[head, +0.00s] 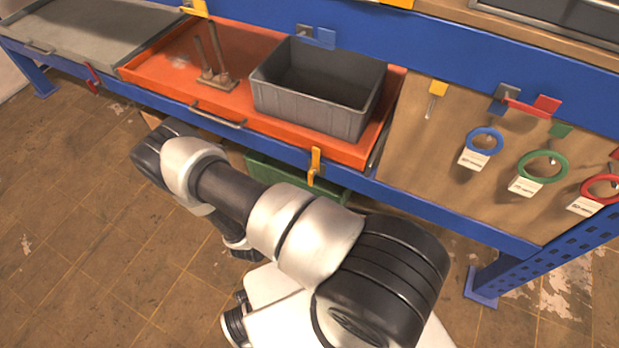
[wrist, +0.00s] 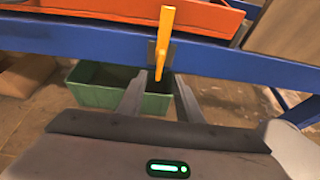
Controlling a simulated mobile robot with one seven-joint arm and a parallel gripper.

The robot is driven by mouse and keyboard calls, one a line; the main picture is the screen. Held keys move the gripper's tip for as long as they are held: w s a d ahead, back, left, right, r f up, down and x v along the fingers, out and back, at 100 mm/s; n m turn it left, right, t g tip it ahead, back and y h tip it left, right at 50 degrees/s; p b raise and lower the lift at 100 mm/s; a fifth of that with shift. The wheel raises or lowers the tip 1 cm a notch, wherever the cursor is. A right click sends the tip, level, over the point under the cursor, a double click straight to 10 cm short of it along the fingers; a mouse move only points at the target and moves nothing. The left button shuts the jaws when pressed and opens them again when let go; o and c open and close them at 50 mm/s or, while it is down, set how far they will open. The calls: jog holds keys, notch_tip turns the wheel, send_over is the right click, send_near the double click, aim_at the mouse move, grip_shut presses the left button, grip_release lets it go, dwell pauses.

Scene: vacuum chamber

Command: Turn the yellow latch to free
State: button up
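The yellow latch (head: 315,165) is an upright handle on the blue front rail, just below the orange tray's front edge. In the wrist view the yellow latch (wrist: 165,38) stands nearly vertical on a small grey plate, ahead of my gripper and a little right of its middle. My gripper (wrist: 158,97) is open, with its two dark fingers apart and nothing between them. Its fingertips appear short of the latch and not touching it. In the head view my fingers are hidden behind my own arm.
A grey bin (head: 315,112) and a bracket with posts (head: 213,75) sit in the orange tray (head: 170,70). A green bin (wrist: 100,88) is below the rail. A red latch (head: 93,80) is at the left. Tagged rings (head: 543,166) hang at the right.

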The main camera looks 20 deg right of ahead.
aim_at(309, 178)
jog(key=b+x, duration=0.2)
jog(key=x, duration=1)
jog(key=shift+c, duration=0.2)
grip_shut()
